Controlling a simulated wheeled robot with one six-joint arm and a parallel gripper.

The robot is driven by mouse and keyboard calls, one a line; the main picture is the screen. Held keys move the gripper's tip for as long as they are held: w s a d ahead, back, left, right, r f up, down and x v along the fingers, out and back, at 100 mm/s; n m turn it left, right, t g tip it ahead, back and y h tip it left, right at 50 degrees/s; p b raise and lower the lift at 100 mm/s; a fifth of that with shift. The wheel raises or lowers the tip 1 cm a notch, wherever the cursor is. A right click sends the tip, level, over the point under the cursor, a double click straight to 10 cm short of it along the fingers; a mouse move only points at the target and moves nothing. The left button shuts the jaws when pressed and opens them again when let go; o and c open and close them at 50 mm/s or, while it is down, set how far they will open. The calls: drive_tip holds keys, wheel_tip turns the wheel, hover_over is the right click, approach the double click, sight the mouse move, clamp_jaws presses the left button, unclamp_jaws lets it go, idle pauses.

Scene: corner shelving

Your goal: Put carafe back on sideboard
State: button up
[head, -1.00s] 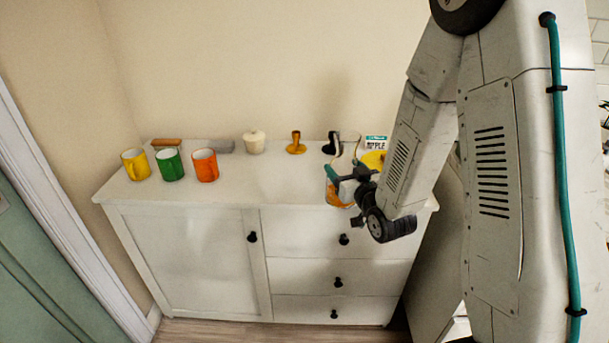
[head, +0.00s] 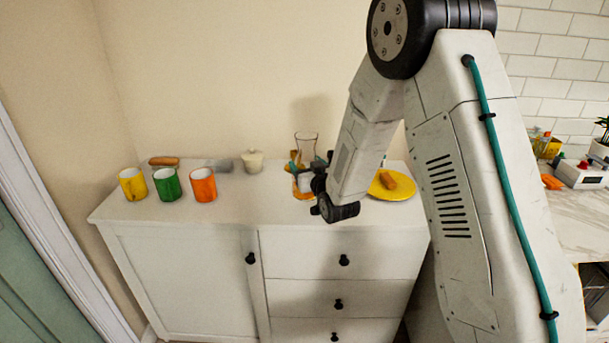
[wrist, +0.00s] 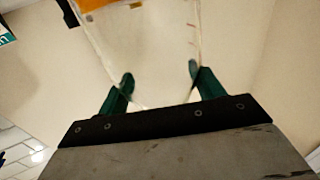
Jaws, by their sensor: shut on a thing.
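The carafe (head: 306,146) is clear glass with an orange lower part. My gripper (head: 302,167) is shut on it, with its teal fingers at the glass. The carafe shows upright over the right half of the sideboard's (head: 240,212) white top. I cannot tell whether its base touches the top. In the wrist view the carafe (wrist: 145,50) fills the space between the two teal fingertips (wrist: 160,78), with orange at the upper left. My arm hides part of the sideboard top to the right of the carafe.
Yellow (head: 132,186), green (head: 165,185) and orange (head: 203,186) mugs stand at the left. A white lidded jar (head: 252,161) stands at the back. A yellow plate (head: 400,193) with an orange-brown item (head: 389,180) lies at the right. The top is clear between orange mug and carafe.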

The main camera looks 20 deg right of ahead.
drive_tip(key=shift+w+a, duration=0.25)
drive_tip(key=shift+w, duration=0.25)
drive_tip(key=shift+f, duration=1.7)
drive_tip(key=shift+f, duration=0.1)
drive_tip(key=o, duration=1.8)
drive_tip(key=shift+f, duration=0.1)
